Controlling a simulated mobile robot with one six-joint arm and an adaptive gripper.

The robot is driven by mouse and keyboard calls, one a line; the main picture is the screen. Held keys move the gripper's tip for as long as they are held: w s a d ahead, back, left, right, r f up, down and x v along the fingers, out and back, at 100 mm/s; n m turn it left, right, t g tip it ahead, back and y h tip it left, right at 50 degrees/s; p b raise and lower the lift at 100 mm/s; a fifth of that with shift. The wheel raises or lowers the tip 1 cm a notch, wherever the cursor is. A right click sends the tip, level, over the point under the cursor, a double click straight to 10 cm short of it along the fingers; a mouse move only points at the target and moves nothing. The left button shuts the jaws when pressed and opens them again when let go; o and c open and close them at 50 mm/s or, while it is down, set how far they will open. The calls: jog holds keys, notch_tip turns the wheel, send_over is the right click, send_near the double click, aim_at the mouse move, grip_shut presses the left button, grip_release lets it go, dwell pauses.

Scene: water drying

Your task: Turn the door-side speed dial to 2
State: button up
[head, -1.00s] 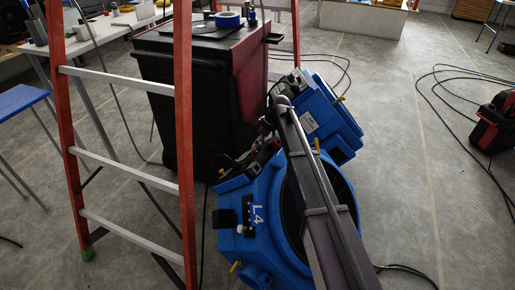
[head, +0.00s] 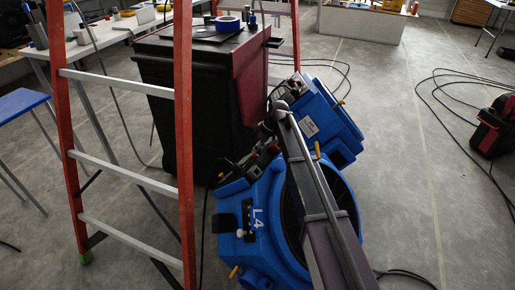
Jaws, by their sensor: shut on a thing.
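A blue air mover marked L4 (head: 262,190) stands on the floor at the centre bottom, with a dark round grille on its right side. A second blue air mover (head: 335,122) stands behind it to the right. My arm reaches up from the bottom right and bends down to the left at its far end. My gripper (head: 232,173) is at the top left edge of the L4 unit, shut on what appears to be a speed dial there. The dial's face and its numbers are hidden or too small to read.
A red ladder (head: 184,130) stands close on the left. A black bin (head: 165,110) with blue tape (head: 228,22) on its lid is behind my gripper. Black cables lie on the floor, and a red machine (head: 495,125) stands at the right. The floor at right is mostly clear.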

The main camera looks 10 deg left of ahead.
jog(key=shift+s+t, duration=0.15)
jog(key=shift+t, duration=0.25)
jog(key=shift+s+m+t+h, duration=0.15)
jog(key=shift+m+t+h, duration=0.25)
jog(key=shift+m+t, duration=0.65)
jog(key=shift+f+m+t+h, duration=0.1)
jog(key=shift+m+t+h, duration=0.35)
jog(key=shift+t, duration=0.6)
jog(key=shift+m+t+h+b, duration=0.35)
jog(key=shift+m+t, duration=0.05)
jog(key=shift+t, duration=0.3)
jog(key=o, duration=1.2)
jog(key=shift+w, duration=0.2)
jog(key=shift+c, duration=0.2)
jog(key=shift+w+g, duration=0.1)
jog(key=shift+g, duration=0.2)
